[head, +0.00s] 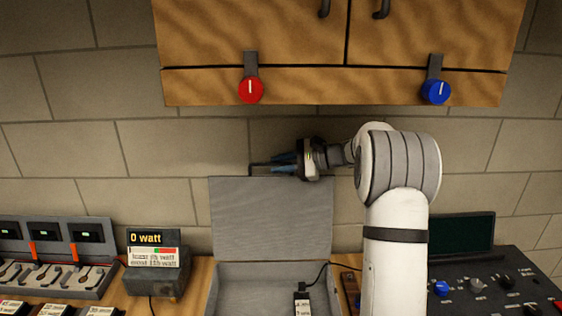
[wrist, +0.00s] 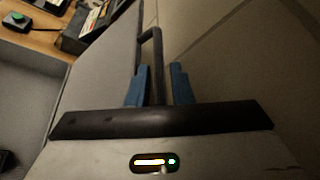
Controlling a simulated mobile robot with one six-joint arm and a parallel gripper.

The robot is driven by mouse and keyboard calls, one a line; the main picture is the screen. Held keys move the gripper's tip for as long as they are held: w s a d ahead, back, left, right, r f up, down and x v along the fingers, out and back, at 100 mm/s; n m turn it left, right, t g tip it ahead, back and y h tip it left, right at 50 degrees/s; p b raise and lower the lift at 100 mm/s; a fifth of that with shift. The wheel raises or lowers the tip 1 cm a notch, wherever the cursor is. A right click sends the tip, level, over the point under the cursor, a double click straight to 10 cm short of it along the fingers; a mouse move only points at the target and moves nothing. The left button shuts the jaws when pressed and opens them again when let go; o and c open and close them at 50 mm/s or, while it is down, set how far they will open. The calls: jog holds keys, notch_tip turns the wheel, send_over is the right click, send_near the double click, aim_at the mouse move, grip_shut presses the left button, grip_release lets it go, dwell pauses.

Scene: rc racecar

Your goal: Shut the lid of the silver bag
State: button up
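The silver bag (head: 225,293) stands open on the counter, with its grey lid (head: 270,218) upright at the back. A thin black handle (head: 252,168) sticks up from the lid's top edge and shows larger in the wrist view (wrist: 157,50). My gripper (head: 274,163) reaches in from the right along the lid's top edge. In the wrist view its blue fingers (wrist: 160,68) are apart, with the handle between them. A gap shows beside the handle; whether either finger touches the lid is unclear.
A small device reading "0 watt" (head: 155,270) stands left of the bag. A black device (head: 330,292) with a cable is inside the bag. A dark control panel (head: 480,285) is at right. A wooden cabinet (head: 290,85) with red and blue knobs hangs above.

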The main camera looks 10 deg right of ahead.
jog(key=shift+a, duration=0.15)
jog(key=shift+c, duration=0.3)
grip_shut()
